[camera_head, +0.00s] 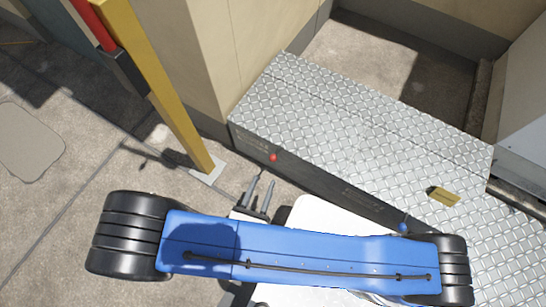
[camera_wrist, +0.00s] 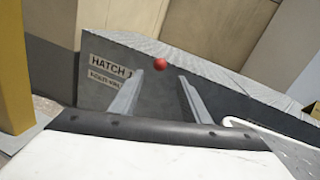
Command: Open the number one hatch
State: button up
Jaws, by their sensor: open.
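The hatch box (camera_head: 330,110) is a low dark-sided casing with a checker-plate top. In the wrist view its front face (camera_wrist: 100,95) bears a label (camera_wrist: 112,65) reading "HATCH" with what looks like a 1, and a smaller line below. A red ball knob (camera_head: 273,157) sits at the front edge of the plate; it also shows in the wrist view (camera_wrist: 159,64). My gripper (camera_head: 263,177) is open and empty, in front of that face. In the wrist view its fingertips (camera_wrist: 160,78) straddle the line to the red knob, apparently short of it.
A blue knob (camera_head: 403,227) sits further right on the front edge, close to my arm. A small yellow-brown block (camera_head: 443,196) lies on the plate. A yellow post (camera_head: 160,85) stands left of my gripper, with a wall (camera_head: 215,50) behind. Concrete floor lies open at left.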

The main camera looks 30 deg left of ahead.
aim_at(273, 158)
jog(key=w, duration=0.4)
jog(key=w+a, duration=0.1)
jog(key=w, duration=0.6)
jog(key=shift+w+a, duration=0.15)
jog(key=shift+w, duration=0.25)
jog(key=shift+c, duration=0.4)
grip_shut()
